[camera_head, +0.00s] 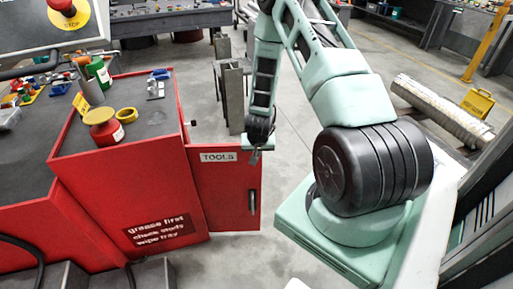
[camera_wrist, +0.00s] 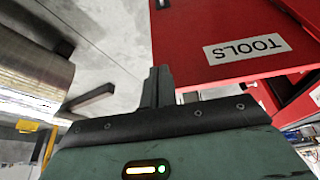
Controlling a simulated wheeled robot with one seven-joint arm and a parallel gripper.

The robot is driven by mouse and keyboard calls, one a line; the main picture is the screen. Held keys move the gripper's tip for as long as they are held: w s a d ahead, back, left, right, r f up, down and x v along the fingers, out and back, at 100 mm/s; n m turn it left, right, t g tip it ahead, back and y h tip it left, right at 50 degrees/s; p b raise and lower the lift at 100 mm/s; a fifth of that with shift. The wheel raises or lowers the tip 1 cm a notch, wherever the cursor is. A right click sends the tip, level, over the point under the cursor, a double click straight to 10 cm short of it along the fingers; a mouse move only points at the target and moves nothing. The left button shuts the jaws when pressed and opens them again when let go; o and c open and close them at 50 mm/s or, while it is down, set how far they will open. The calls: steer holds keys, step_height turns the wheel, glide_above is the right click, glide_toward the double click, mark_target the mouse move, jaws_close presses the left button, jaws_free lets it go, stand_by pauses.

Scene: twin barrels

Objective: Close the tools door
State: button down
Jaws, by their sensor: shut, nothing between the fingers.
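The tools door (camera_head: 229,190) is a red panel with a white TOOLS label and a dark upright handle (camera_head: 252,201). It stands open, swung out to the right from the red cabinet (camera_head: 125,185). My gripper (camera_head: 255,157) is at the door's top edge, near the label and above the handle. In the wrist view the door (camera_wrist: 210,25) shows upside down with its label, beside my gripper (camera_wrist: 158,75). The fingers are shut and empty, close to the door; I cannot tell whether they touch it. The cabinet's inside is mostly hidden.
Grey metal profiles (camera_head: 231,95) stand behind the door. Floor before the door looks clear.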

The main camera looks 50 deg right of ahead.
steer(key=shift+w+d+f+p, duration=0.5)
steer(key=shift+w+d+f, duration=0.2)
steer(key=shift+w+d, duration=0.25)
steer(key=shift+w+d+f+p, duration=0.45)
steer(key=shift+w+d+f, duration=0.2)
steer(key=shift+w+d, duration=0.2)
steer(key=shift+d, duration=0.15)
